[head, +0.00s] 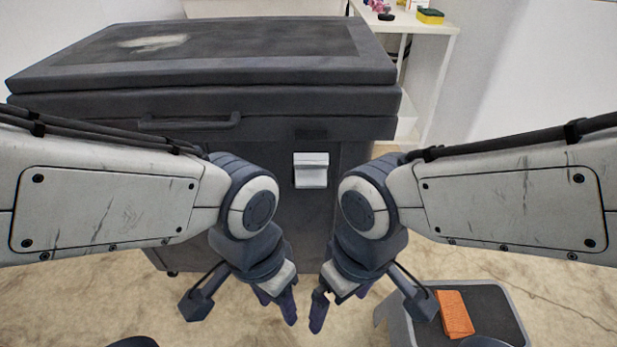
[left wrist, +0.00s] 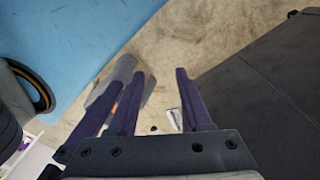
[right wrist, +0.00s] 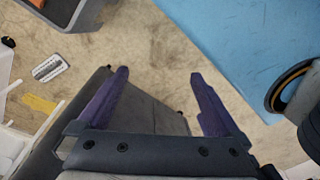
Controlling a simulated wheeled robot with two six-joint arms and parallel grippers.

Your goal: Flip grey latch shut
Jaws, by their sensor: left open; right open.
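The grey latch (head: 311,170) is a light grey block on the front of a large dark chest (head: 120,100), below the lid and right of its handle, in the head view. A small dark slot (head: 311,134) sits just above it. My left gripper (head: 279,304) and right gripper (head: 329,308) hang side by side, lower than the latch and nearer to me, pointing down. Both are open and empty and touch nothing. The left wrist view (left wrist: 160,75) and right wrist view (right wrist: 159,75) show bare space between the fingers. The latch is not seen in either wrist view.
The chest's lid lies closed, with a dark handle (head: 190,122) on its front. A grey step or bin with a dark top (head: 490,300) bears an orange block (head: 455,314) at the lower right. A white table (head: 425,28) stands behind. The floor before the chest is clear.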

